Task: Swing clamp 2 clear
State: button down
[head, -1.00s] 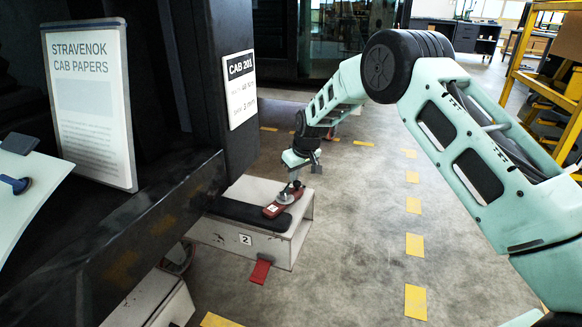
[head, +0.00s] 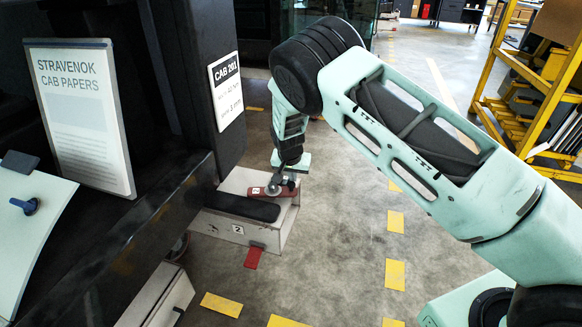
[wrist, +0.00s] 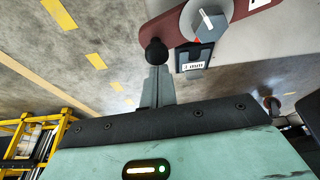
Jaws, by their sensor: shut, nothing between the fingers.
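Clamp 2 is a dark red bar (head: 268,190) on the pale box (head: 285,228) labelled 2. It lies beside the far edge of the black pad (head: 243,207), and appears clear of it. In the wrist view the red bar (wrist: 178,28) has a black knob (wrist: 156,50) at its near end and a grey pivot (wrist: 208,25). A tag (wrist: 193,65) reading 3 mm is beside the pivot. My gripper (wrist: 157,72) is shut and empty, with its fingertips right by the knob; I cannot tell whether they touch it. In the head view my wrist hides part of the clamp.
A red tab (head: 253,257) sticks out below the box. The dark cab frame (head: 170,215) with a paper board (head: 82,115) and a CAB 201 sign (head: 226,90) stands left. A yellow rack (head: 560,90) is at right. Floor between is open.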

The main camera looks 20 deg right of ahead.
jog(key=shift+s+a+m+p, duration=0.1)
jog(key=shift+s+m+p, duration=0.45)
jog(key=shift+m, duration=0.35)
jog(key=shift+s+a, duration=0.1)
jog(key=shift+s, duration=0.25)
